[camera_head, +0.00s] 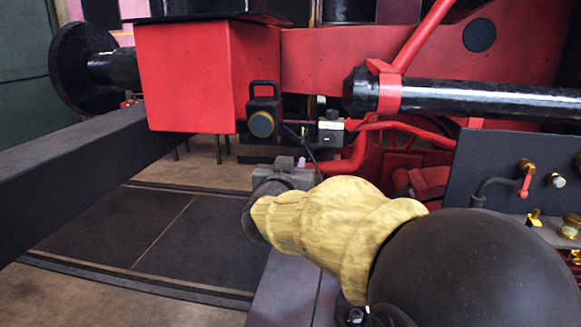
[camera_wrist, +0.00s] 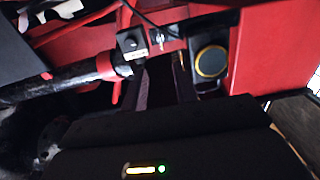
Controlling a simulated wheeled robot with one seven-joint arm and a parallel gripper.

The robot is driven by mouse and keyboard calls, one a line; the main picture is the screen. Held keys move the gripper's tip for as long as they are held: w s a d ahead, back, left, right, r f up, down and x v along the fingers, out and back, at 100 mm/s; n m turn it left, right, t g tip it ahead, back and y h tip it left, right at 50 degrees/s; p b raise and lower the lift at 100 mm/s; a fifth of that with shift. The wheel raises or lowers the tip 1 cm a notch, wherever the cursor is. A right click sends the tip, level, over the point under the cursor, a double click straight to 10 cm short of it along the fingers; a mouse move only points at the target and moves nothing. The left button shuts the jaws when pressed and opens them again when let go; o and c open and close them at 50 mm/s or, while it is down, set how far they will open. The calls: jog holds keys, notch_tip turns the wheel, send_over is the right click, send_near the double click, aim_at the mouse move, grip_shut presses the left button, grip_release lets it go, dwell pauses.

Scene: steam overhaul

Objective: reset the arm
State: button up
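My arm reaches in from the lower right in the head view, wrapped in a yellow cover. My gripper (camera_head: 290,163) is at its far end, in front of the red frame and below a black handled device. Its fingertips are small and partly hidden in the head view. In the wrist view the two dark fingers of my gripper (camera_wrist: 162,62) stand apart, with nothing visible held between them. The black handled device (camera_head: 263,118) has a round yellow-ringed face and sits against the red frame. It also shows right of the fingers in the wrist view (camera_wrist: 210,62).
A small box with a white label (camera_head: 330,128) is close beyond my gripper. A black pipe (camera_head: 470,98) crosses at the right, above a dark panel with brass fittings (camera_head: 510,175). A red block (camera_head: 185,78) and dark beam (camera_head: 80,165) stand left. Floor (camera_head: 190,240) shows lower left.

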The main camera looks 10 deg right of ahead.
dwell(0.3)
jog(key=s+f+n+g+y, duration=0.2)
jog(key=s+f+g+y, duration=0.1)
jog(key=f, duration=0.5)
jog(key=s+f+n+g+y, duration=0.2)
jog(key=f+g+y, duration=0.1)
jog(key=f, duration=0.6)
jog(key=s+d+f+g, duration=0.3)
jog(key=s+f+g, duration=0.1)
jog(key=s+f, duration=0.3)
jog(key=s+d+f+g, duration=0.3)
jog(key=s+f, duration=0.4)
jog(key=s, duration=0.4)
jog(key=shift+s+g, duration=0.35)
jog(key=shift+g, duration=0.45)
